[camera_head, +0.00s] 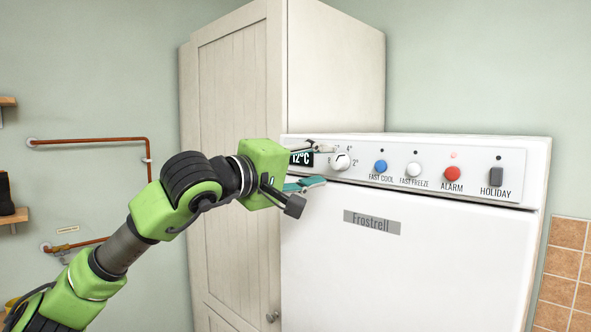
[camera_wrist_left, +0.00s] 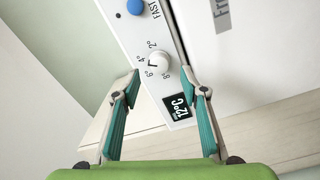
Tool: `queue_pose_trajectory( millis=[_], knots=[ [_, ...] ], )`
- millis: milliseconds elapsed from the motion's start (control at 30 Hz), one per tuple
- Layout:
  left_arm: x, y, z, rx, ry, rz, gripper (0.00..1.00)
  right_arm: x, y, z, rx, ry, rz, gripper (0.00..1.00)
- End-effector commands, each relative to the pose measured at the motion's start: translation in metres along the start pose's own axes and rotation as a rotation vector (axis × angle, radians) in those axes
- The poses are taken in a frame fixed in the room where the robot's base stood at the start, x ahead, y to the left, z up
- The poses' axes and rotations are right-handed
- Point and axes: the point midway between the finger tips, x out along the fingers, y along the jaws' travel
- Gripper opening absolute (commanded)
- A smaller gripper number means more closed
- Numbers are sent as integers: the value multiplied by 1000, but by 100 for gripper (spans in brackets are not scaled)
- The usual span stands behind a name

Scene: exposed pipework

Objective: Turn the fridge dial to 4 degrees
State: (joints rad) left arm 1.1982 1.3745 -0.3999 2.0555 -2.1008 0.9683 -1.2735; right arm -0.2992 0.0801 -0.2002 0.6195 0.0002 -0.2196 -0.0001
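The fridge (camera_head: 400,265) is white with a control panel along its top front edge. Its dial (camera_head: 341,161) is a small white knob with a dark pointer mark; degree numbers are printed around it. My right gripper is not in view.
Right of the dial are a blue button (camera_head: 380,166), a white button (camera_head: 413,169), a red alarm button (camera_head: 452,173) and a dark holiday switch (camera_head: 496,176). A tall cream cupboard (camera_head: 235,120) stands left of the fridge. Copper pipes (camera_head: 95,140) run on the left wall.

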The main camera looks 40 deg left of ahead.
Motion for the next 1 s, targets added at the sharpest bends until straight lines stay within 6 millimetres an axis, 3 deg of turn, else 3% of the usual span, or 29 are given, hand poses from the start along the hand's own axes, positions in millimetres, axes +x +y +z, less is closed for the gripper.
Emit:
queue_pose_trajectory(
  millis=[100,500,1000],
  knots=[
    [-22,-2,0,7,3,-6,40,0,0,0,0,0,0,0],
    [-65,0,0,8,1,-4,40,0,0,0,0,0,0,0],
    [-77,0,1,1,-2,-2,40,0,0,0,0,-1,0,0]
  ],
)
